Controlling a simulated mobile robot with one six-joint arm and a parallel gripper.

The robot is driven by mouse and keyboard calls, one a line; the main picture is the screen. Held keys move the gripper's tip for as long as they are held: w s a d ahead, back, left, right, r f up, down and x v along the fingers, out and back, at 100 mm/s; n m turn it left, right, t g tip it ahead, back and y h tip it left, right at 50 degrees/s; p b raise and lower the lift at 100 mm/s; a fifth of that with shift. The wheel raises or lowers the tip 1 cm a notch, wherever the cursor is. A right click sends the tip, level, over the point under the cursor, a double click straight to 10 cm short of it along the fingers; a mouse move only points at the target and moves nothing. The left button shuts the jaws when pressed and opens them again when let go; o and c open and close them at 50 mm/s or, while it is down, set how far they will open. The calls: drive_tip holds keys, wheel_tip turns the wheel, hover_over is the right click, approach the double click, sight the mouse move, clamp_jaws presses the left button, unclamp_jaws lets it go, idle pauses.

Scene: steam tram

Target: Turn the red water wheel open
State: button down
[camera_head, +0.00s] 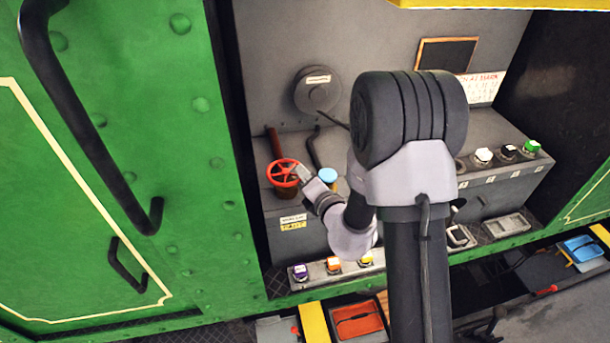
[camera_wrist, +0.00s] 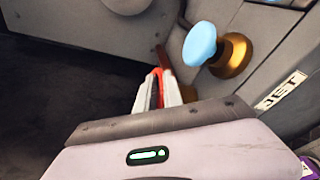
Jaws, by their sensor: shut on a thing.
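The red water wheel (camera_head: 282,172) is a spoked handwheel on the grey console, left of a light-blue knob (camera_head: 327,175). My gripper (camera_head: 301,174) reaches it from the right, with its fingertips at the wheel's right rim. In the wrist view my gripper (camera_wrist: 158,92) is shut on a piece of the red wheel (camera_wrist: 155,76), which shows between the two pale fingers. The rest of the wheel is hidden there. The light-blue knob (camera_wrist: 200,43) on a brass base stands just right of the fingers.
A green panel with a black handrail (camera_head: 85,120) stands left. Purple, orange and yellow buttons (camera_head: 333,264) line the ledge below. White, black and green knobs (camera_head: 508,151) are at the right. A label reading "JET" (camera_wrist: 280,91) is near the blue knob.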

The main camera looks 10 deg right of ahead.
drive_tip(key=n+y, duration=0.1)
drive_tip(key=w+d+n+y, duration=0.1)
drive_tip(key=shift+g+y+p, duration=0.4)
drive_tip(key=shift+w+n+g+y+p, duration=0.2)
drive_tip(key=shift+w+n+g+y, duration=0.1)
drive_tip(key=shift+n+y, duration=0.3)
drive_tip(key=shift+w+n+g+y+p, duration=0.2)
drive_tip(key=shift+n+g+y, duration=0.1)
drive_tip(key=shift+n+y, duration=0.3)
drive_tip(key=shift+w+f+n+g+y, duration=0.15)
drive_tip(key=shift+n+g+y, duration=0.15)
drive_tip(key=shift+n+y, duration=0.15)
drive_tip(key=shift+a, duration=0.1)
